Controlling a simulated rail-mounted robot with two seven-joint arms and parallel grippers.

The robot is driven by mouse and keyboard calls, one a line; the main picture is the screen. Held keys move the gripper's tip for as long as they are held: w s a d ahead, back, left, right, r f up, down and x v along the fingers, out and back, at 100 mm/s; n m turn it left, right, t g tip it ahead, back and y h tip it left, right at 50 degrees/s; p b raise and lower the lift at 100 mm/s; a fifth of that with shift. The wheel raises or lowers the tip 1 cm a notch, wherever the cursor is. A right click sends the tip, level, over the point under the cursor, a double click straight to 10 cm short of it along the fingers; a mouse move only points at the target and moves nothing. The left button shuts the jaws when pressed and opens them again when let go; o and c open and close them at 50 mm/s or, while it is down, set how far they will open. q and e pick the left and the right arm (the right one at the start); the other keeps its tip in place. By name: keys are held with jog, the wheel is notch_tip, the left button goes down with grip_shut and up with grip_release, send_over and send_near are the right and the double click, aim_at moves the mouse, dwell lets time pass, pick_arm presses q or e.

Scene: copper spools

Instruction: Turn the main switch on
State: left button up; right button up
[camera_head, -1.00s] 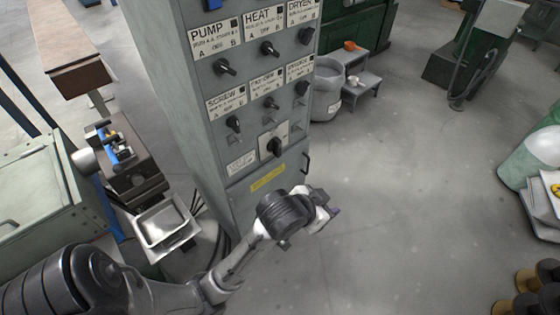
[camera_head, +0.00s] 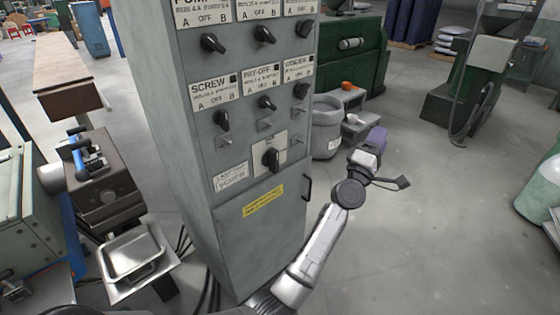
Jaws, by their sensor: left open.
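The grey control cabinet (camera_head: 255,225) stands in the middle of the head view, with rows of black rotary knobs under white labels. The lowest and largest knob (camera_head: 271,158) sits on a pale plate and looks like the main switch; the plate's lettering is too small to read. My left gripper (camera_head: 392,161) is open, with its fingers apart and nothing between them. It is to the right of the cabinet, at about the height of that knob in the picture and clear of it. My right gripper is not in view.
A yellow label (camera_head: 262,201) and a door handle (camera_head: 307,186) are on the cabinet's lower front. A grey bucket (camera_head: 325,128) and small steps (camera_head: 358,128) stand behind. A metal tray (camera_head: 131,253) is left.

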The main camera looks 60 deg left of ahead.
pick_arm(q)
jog(key=s+a+f+n+g+y, duration=0.1)
jog(key=a+f+n+g+y, duration=0.4)
jog(key=n+y, duration=0.6)
jog(key=n+g, duration=2.1)
jog(key=n, duration=0.3)
send_near(277, 156)
jog(key=a, duration=0.3)
jog(key=s+a+b, duration=0.1)
jog(key=a, duration=0.3)
jog(key=a+b, duration=0.1)
jog(key=a, duration=0.2)
jog(key=shift+s+a+f, duration=0.15)
jog(key=shift+a, duration=0.15)
jog(key=shift+c, duration=0.5)
grip_shut()
jog(key=shift+m, duration=0.3)
